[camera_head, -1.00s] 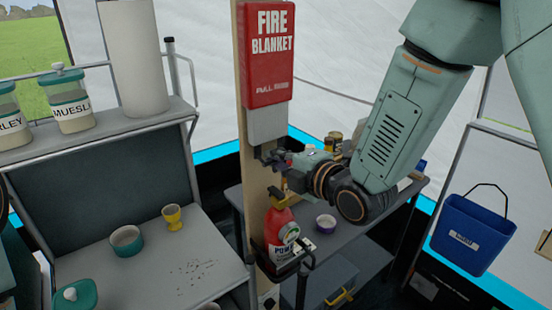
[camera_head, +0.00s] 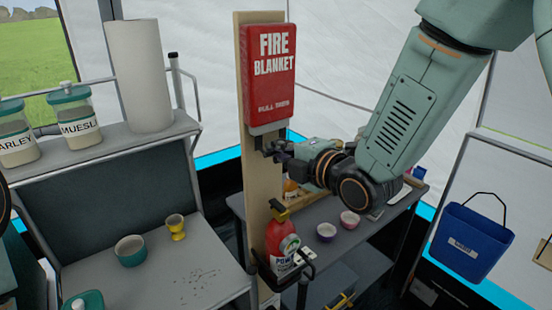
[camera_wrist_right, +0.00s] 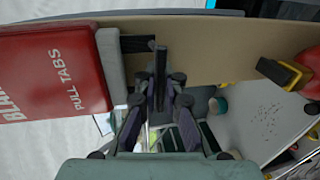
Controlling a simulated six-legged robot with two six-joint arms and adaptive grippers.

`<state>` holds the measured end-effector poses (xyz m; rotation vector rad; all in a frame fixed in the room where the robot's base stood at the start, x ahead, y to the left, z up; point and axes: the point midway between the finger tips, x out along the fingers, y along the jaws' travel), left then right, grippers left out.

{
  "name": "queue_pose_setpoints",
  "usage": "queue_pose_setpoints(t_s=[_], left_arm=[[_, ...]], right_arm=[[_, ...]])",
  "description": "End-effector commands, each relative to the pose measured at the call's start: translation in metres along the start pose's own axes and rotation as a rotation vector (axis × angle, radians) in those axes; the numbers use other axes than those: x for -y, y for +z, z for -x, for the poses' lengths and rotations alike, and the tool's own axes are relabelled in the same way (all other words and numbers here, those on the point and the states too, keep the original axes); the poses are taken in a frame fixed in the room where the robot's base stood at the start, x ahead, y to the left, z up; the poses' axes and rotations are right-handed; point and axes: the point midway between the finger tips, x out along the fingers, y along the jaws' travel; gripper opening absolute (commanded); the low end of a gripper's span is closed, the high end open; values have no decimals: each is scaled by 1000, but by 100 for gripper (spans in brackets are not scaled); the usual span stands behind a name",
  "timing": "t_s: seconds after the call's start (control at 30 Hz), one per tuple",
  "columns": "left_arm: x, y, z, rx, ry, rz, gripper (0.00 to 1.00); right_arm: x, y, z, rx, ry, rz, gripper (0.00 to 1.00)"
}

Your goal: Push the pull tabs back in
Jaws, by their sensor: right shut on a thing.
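The red fire blanket case (camera_head: 268,75) hangs on a wooden board. Its red side with the words PULL TABS also shows in the wrist view (camera_wrist_right: 50,75). A narrow strip of the grey blanket pack (camera_head: 270,129) shows below the case; it shows beside the case in the wrist view (camera_wrist_right: 115,68). The dark pull tabs (camera_wrist_right: 138,43) stick out from the grey pack. My right gripper (camera_head: 268,150) is just under the case, shut on a dark pull tab (camera_wrist_right: 160,60); its fingers partly hide the tabs. My left gripper is not in view.
A red extinguisher (camera_head: 280,245) stands low on the board below my gripper. A grey shelf unit (camera_head: 165,285) with jars, a paper roll, a bowl and a cup is on the left. A table (camera_head: 345,255) with small bowls is behind, and a blue bucket (camera_head: 475,238) hangs right.

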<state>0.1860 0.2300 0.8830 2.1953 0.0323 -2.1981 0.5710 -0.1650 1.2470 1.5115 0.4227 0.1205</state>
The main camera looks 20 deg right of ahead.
Motion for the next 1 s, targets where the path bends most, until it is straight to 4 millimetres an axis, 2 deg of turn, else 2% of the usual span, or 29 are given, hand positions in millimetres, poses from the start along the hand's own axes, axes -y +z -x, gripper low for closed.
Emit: queue_pose_setpoints(t_s=[0.03, 0.1, 0.53, 0.57, 0.8, 1.0], left_arm=[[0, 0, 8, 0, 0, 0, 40], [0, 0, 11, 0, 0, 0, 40], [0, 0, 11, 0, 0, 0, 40], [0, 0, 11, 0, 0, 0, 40], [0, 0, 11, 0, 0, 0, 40], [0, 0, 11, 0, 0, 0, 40]], right_arm=[[-12, 2, 2, 6, 4, -3, 0], [-17, 2, 4, 6, 3, -3, 0], [-24, 2, 4, 7, 11, -2, 0], [-24, 2, 4, 7, 12, -2, 9], [-22, 2, 4, 5, 7, -1, 29], [-20, 1, 4, 3, 2, -1, 30]])
